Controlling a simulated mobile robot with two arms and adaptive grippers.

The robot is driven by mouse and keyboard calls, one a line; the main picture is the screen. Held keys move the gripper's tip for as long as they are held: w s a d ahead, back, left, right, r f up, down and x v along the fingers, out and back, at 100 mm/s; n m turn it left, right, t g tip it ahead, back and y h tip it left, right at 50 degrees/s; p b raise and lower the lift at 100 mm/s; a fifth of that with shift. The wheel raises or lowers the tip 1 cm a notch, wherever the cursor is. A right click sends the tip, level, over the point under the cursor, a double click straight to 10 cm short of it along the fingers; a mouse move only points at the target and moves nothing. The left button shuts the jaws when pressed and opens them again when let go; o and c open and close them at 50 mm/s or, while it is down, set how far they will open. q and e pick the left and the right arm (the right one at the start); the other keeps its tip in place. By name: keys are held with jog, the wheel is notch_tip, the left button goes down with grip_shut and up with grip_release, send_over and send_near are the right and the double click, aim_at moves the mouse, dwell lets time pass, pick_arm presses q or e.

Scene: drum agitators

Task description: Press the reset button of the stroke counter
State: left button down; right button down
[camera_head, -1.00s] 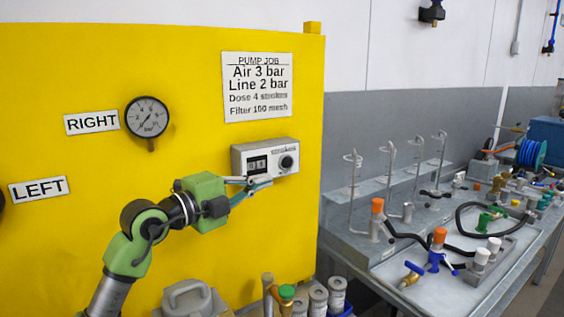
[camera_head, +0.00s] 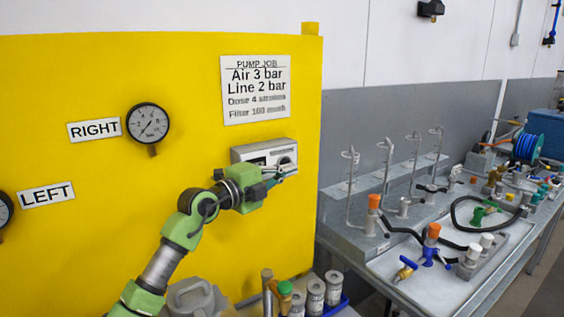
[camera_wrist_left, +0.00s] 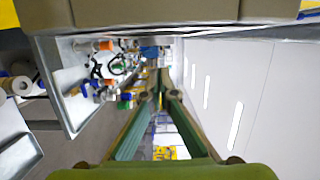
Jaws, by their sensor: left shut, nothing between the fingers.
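The stroke counter (camera_head: 262,149) is a light grey box on the yellow panel, below the pump job sign. My left gripper (camera_head: 288,172) is shut and empty in front of its lower right part. I cannot tell whether the fingertips touch the counter. In the left wrist view, the shut fingers (camera_wrist_left: 158,92) point away from the camera, and a large grey-brown box face, likely the counter (camera_wrist_left: 150,12), fills the top edge. My right gripper is not in view.
The yellow panel (camera_head: 80,80) carries a pressure gauge (camera_head: 147,122) and the RIGHT (camera_head: 95,130) and LEFT (camera_head: 46,194) labels. Below stand a grey jug (camera_head: 196,300) and several canisters (camera_head: 315,294). A bench (camera_head: 420,270) with valves and hoses lies to the right.

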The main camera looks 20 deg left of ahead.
aim_at(284, 163)
pick_arm(q)
jog(key=shift+w+a, duration=0.35)
jog(key=shift+a, duration=0.2)
jog(key=shift+w+a, duration=0.35)
jog(key=shift+a, duration=0.2)
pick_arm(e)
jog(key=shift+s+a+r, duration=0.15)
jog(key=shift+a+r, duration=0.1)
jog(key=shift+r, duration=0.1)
